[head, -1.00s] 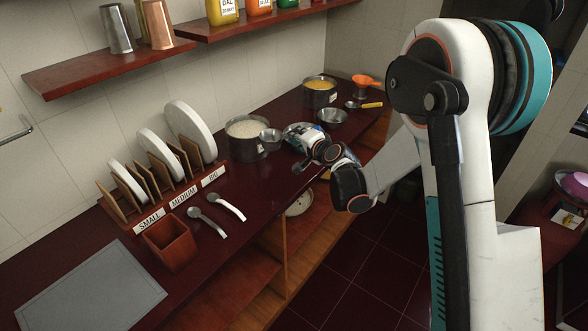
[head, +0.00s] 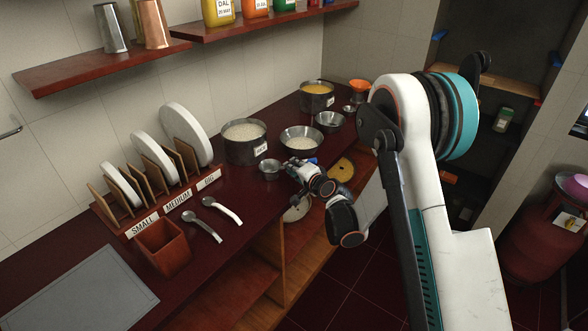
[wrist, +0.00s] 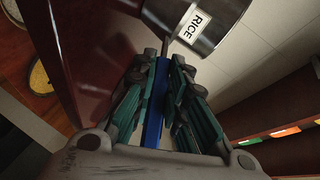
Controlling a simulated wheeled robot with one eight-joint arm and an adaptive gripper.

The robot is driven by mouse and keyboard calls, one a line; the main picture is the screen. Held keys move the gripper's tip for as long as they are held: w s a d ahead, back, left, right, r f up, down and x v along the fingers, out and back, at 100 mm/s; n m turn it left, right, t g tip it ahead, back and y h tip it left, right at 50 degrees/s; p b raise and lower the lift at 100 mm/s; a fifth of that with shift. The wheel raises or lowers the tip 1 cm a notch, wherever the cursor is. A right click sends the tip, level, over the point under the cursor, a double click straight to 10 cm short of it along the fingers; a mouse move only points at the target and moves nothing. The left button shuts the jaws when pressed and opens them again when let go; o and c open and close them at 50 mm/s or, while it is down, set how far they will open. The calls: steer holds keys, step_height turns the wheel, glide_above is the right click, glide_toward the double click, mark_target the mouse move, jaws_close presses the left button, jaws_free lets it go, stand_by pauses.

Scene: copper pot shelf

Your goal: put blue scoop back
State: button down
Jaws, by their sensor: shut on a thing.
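My gripper (head: 288,168) is shut on the blue handle (wrist: 154,105) of the scoop, which runs lengthwise between the green finger pads in the wrist view. A thin metal shank leads from the handle toward the rice pot. In the head view, the scoop's small steel cup (head: 270,168) is left of the gripper, and a blue bit of handle (head: 312,160) shows behind it. The cup is in front of the rice pot (head: 244,143), near the counter's front edge. I cannot tell whether it touches the counter. The pot's RICE label also shows in the wrist view (wrist: 192,24).
A bowl of rice (head: 301,141) stands right of the pot. Behind it are an empty steel bowl (head: 329,122), a yellow-filled pot (head: 316,97) and an orange scoop (head: 360,86). Plate racks (head: 160,165), two spoons (head: 222,212) and a wooden box (head: 162,247) are left.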

steer(key=shift+f, duration=0.1)
steer(key=c, duration=1.6)
jaws_free()
